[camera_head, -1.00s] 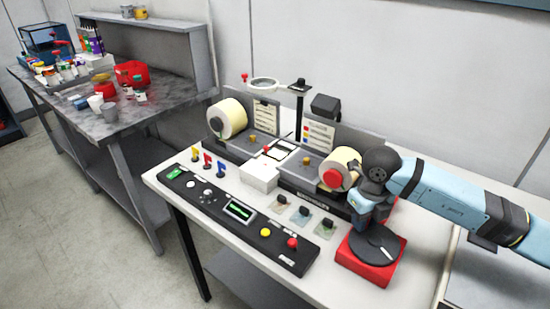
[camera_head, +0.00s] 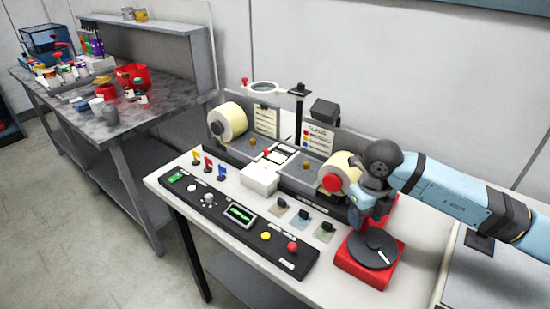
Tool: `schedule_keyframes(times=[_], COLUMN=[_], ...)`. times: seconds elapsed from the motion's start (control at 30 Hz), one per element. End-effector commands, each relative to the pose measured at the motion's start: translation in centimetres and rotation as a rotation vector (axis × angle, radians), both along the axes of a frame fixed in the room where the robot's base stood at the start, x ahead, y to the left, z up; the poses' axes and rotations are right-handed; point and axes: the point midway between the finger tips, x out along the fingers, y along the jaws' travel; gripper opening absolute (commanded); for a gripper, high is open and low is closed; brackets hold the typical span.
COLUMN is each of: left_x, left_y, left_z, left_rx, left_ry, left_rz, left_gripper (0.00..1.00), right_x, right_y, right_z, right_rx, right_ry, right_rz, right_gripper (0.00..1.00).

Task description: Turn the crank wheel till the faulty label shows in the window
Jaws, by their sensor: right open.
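A black disc with a pale bar (camera_head: 372,249) lies flat on a red base at the right front of the table; I take it for the crank wheel. My right gripper (camera_head: 361,213) is open, just behind the disc and beside the red-hubbed right label roll (camera_head: 337,177); whether it touches anything is unclear. The left label roll (camera_head: 228,120) stands at the far end of the rewinder. The pale window (camera_head: 280,153) lies between the rolls; its label is too small to read. My left gripper is not in view.
A control panel (camera_head: 215,211) with buttons and a small screen runs along the front. Colored flags (camera_head: 208,163), a white box (camera_head: 260,179) and small clear squares with black clips (camera_head: 302,216) stand behind it. A magnifier (camera_head: 265,88) rises at the back.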

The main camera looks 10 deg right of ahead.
Motion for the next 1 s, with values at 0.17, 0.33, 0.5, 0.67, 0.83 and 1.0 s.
schedule_keyframes(times=[0.17, 0.33, 0.5, 0.67, 0.83, 1.0], left_x=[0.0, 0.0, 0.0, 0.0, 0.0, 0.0], left_y=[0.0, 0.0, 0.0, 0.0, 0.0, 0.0], left_z=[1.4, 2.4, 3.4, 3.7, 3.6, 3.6], left_rx=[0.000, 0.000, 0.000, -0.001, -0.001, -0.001], left_ry=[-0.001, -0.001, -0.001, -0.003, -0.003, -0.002], left_rz=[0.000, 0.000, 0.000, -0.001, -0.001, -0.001], left_gripper=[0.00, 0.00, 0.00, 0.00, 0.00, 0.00], right_x=[0.0, 0.0, 0.0, 0.0, 0.0, 0.0], right_y=[0.0, 0.0, 0.0, 0.0, 0.0, 0.0], right_z=[2.2, 3.9, 5.5, 6.2, 6.1, 6.1], right_rx=[0.000, -0.001, 0.000, 0.000, 0.000, 0.000], right_ry=[-0.002, -0.002, -0.001, -0.001, -0.001, -0.001], right_rz=[0.000, 0.000, 0.000, -0.001, -0.001, 0.000], right_gripper=[0.51, 0.51, 0.51, 0.51, 0.51, 0.51])
